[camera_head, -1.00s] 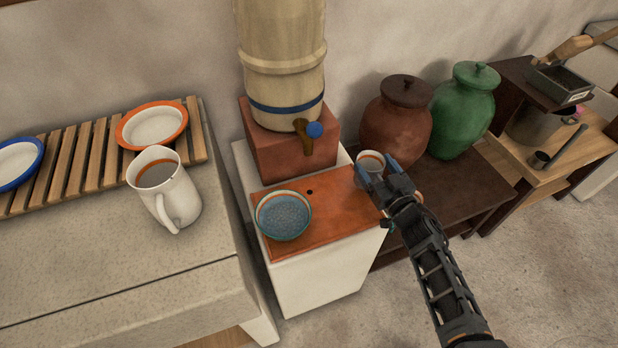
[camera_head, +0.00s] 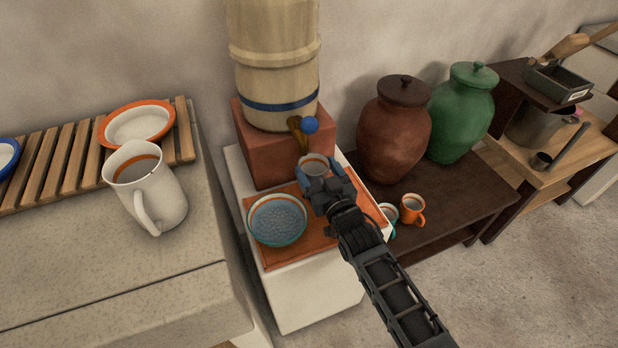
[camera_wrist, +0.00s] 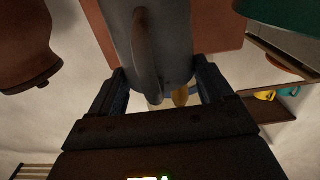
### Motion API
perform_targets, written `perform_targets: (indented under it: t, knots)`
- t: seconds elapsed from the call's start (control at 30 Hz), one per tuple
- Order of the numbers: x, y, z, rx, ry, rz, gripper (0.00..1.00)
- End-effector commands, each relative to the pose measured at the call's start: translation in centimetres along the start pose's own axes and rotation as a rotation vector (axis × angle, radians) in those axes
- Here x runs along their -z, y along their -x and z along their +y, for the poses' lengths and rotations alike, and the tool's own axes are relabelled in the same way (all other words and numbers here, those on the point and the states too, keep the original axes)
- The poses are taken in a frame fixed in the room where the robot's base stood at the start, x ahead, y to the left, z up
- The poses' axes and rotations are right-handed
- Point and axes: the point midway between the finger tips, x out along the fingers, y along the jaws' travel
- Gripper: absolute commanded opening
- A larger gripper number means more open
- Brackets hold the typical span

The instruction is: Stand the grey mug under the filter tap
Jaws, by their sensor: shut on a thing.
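The grey mug (camera_head: 314,163) is held upright between the fingers of my gripper (camera_head: 322,181), just below and slightly right of the filter tap (camera_head: 299,138) in the head view.
A blue-speckled bowl (camera_head: 277,219) sits on the tray top, left of my gripper. A wooden-looking filter barrel (camera_head: 273,60) stands on a red block (camera_head: 262,150). A white jug (camera_head: 150,190) is on the left counter. An orange mug (camera_head: 412,208) and lidded jars (camera_head: 395,135) stand right.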

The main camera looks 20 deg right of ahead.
Motion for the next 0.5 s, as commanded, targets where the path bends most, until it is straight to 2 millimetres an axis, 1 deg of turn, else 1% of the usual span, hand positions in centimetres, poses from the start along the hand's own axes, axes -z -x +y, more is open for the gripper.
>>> perform_targets:
  t: [0.07, 0.3, 0.4, 0.5]
  knots:
    - [0.4, -0.3, -0.8, 0.004, -0.003, 0.002, 0.46]
    - [0.2, -0.7, -2.2, -0.002, -0.001, 0.000, 0.46]
    - [-1.1, -0.8, -2.0, -0.005, 0.001, -0.002, 0.46]
    - [-1.4, -0.8, -2.0, -0.005, 0.001, 0.000, 0.46]
